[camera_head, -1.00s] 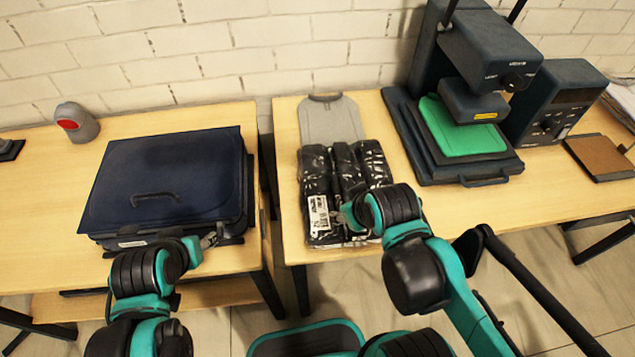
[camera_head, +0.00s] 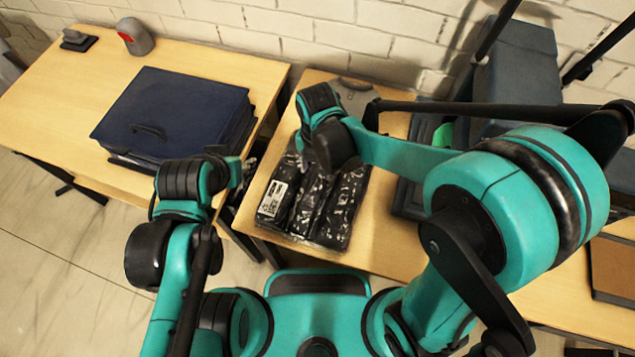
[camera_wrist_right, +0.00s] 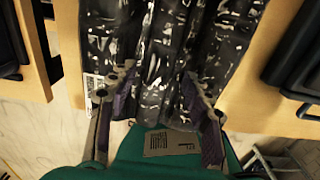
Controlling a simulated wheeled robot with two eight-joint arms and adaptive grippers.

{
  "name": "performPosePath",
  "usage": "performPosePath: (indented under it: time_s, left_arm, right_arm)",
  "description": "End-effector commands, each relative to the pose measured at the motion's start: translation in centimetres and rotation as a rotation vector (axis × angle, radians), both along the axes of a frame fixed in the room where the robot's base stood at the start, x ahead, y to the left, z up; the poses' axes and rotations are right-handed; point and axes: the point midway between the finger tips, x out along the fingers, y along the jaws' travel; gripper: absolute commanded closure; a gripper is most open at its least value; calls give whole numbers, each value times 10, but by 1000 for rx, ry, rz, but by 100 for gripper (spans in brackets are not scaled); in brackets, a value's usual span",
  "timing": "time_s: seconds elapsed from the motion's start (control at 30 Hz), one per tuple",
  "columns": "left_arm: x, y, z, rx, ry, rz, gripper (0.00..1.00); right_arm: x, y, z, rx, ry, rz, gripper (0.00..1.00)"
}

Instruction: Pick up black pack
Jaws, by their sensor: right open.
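Three glossy black packs (camera_head: 312,208) lie side by side near the front edge of the right table. The left one carries a white label (camera_head: 273,197), which also shows at the left edge of the packs in the wrist view (camera_wrist_right: 97,88). My right gripper (camera_wrist_right: 158,76) is open over the packs, with its fingers spread and the dark wrapping visible between them. I cannot tell whether the fingers touch it. In the head view my right wrist hides the packs' far end. My left gripper (camera_head: 246,170) is beside the gap between the tables, too small to read its jaws.
A dark blue case (camera_head: 175,112) lies on the left table (camera_head: 75,85). A grey board (camera_head: 358,92) lies behind the packs. A dark press machine (camera_head: 515,65) stands right of them, partly behind my right arm. A brown pad (camera_head: 612,268) lies at far right.

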Motion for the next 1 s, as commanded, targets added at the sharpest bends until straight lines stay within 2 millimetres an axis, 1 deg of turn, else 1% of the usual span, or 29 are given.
performPosePath:
  time_s: [0.03,0.17,0.3,0.4,0.5,0.67,0.77,0.8,0.87,1.0]
  left_arm:
    - [0,0,-5,0,0,0,51]
    - [0,0,-10,0,0,0,51]
    - [0,0,-23,0,0,0,51]
    - [0,0,-29,0,0,0,51]
    - [0,0,-30,0,0,0,51]
    - [0,0,-28,0,0,0,51]
    - [0,0,-28,0,0,0,51]
    - [0,0,-28,0,0,0,51]
    - [0,0,-28,0,0,0,51]
    - [0,0,-28,0,0,0,51]
  right_arm:
    - [0,0,-8,0,0,-2,50]
    - [0,-1,-19,1,-1,-3,50]
    - [1,-1,-42,1,-1,-5,50]
    - [1,-1,-55,0,-2,-5,50]
    - [1,-1,-60,0,-2,-5,50]
    - [1,-1,-58,0,-2,-6,50]
    - [1,-1,-58,0,-2,-6,74]
    - [1,-1,-58,0,-2,-6,84]
    - [1,-1,-58,0,-2,-6,100]
    - [1,-1,-58,0,-2,-6,100]
